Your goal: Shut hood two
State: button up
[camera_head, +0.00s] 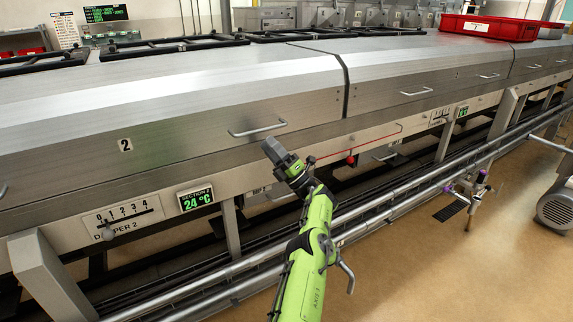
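Hood two (180,115) is a long brushed-steel cover marked with a "2" plate, across the left and middle of the view. Its front panel slopes down, and its lower edge appears to rest along the frame, so it looks shut. A bar handle (257,129) sits near the right end of its front panel. My gripper (272,148) is at the end of my green arm, just below and right of that handle, with a visible gap apart from it. The fingers are dark and small, and I cannot tell whether they are open or shut.
A neighbouring hood (420,88) adjoins on the right past a dark seam. Below are a section display (195,199), a damper scale (124,216), a red-knobbed rod (351,160) and long pipes (400,203). A red crate (488,27) sits on top. Tan floor lies open at lower right.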

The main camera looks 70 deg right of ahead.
jog(key=p+v, duration=0.1)
jog(key=v, duration=0.9)
jog(key=shift+p, duration=0.4)
